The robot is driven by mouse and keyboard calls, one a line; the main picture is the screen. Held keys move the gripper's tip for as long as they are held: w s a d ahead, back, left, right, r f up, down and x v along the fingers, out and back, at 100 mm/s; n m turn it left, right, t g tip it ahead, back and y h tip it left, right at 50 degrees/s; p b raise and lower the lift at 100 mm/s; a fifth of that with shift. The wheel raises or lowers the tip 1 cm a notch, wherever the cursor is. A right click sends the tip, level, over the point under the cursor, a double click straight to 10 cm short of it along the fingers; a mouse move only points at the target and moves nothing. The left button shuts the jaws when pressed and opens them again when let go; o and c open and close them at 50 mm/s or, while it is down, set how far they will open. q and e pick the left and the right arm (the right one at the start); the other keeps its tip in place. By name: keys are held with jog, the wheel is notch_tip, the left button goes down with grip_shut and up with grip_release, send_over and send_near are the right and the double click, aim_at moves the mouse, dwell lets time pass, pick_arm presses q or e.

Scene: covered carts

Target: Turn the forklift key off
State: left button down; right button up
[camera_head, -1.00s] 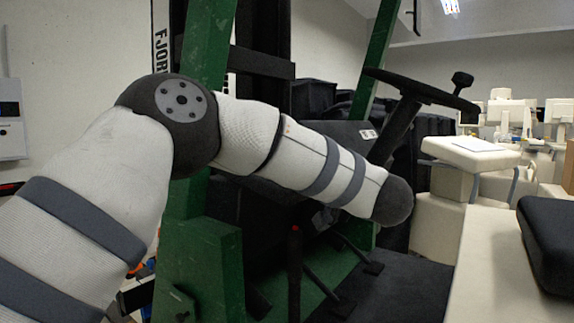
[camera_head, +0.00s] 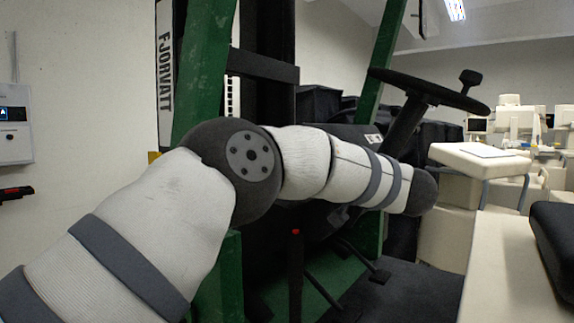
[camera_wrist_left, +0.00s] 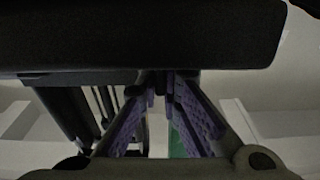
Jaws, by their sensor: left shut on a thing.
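The forklift (camera_head: 213,65) has a green frame, a black steering wheel (camera_head: 430,92) and a dark steering column (camera_head: 405,128). My left arm reaches across to the column, and its rounded wrist end covers the area below the wheel. The left gripper is hidden in the head view. In the left wrist view, the purple-padded fingers of my left gripper (camera_wrist_left: 160,90) close in on a small dark piece, apparently the key (camera_wrist_left: 156,77), just under a wide dark panel (camera_wrist_left: 140,35). The key's turn position cannot be made out. My right gripper is not in view.
A red-tipped lever (camera_head: 296,260) stands below my left forearm. A black seat (camera_head: 555,245) is at the right edge, beside a pale surface (camera_head: 500,270). Pale equipment (camera_head: 515,120) stands at the back right. A wall box (camera_head: 14,125) hangs at the left.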

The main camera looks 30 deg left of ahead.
pick_arm(q)
jog(key=shift+f, duration=0.15)
jog(key=c, duration=1.8)
grip_release()
jog(key=shift+o, duration=0.2)
jog(key=d+f, duration=0.1)
jog(key=d, duration=1)
jog(key=shift+s+d, duration=0.4)
